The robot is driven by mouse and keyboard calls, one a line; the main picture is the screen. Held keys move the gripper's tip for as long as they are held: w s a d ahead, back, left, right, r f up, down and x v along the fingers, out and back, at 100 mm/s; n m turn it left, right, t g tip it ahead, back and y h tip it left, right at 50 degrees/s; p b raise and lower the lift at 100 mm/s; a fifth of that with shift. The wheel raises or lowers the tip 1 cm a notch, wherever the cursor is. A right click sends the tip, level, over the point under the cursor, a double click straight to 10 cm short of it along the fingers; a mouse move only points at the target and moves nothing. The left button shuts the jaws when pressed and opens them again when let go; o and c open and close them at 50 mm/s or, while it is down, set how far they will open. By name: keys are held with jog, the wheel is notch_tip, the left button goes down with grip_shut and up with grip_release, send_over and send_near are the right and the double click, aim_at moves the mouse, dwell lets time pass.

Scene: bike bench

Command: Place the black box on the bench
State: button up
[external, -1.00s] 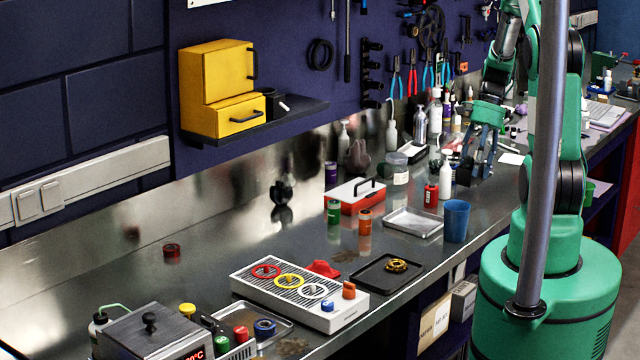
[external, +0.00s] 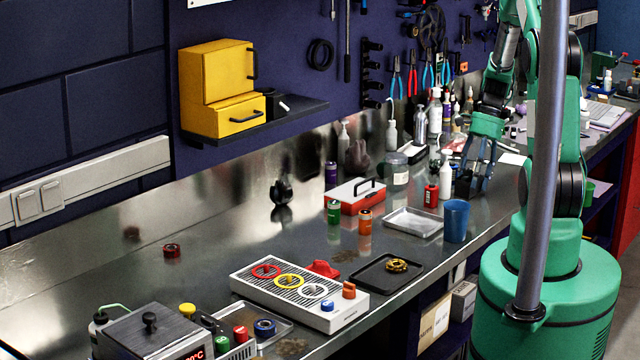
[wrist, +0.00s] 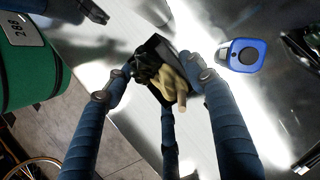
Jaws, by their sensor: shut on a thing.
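My gripper (wrist: 160,80) is shut on the black box in the wrist view, with its dark blue fingers on either side. The black box (wrist: 152,50) looks tilted in that view, and a tan, finger-shaped thing (wrist: 181,84) shows at it; I cannot tell whether this is inside or attached. In the external view my gripper (external: 477,172) is low over the right part of the metal bench (external: 385,258), beyond the blue cup. There the fingers mostly hide the box. I cannot tell whether the box touches the bench.
A blue cup (external: 456,221), a white bottle (external: 446,176) and a red bottle (external: 431,195) stand close to my gripper. A metal tray (external: 412,223) and a red-and-white toolbox (external: 356,197) lie farther left.

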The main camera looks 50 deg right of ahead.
jog(key=shift+f, duration=0.1)
jog(key=o, duration=1.2)
jog(key=shift+o, duration=0.2)
jog(key=p+v, duration=0.1)
jog(key=v, duration=1.1)
jog(key=shift+p, duration=0.35)
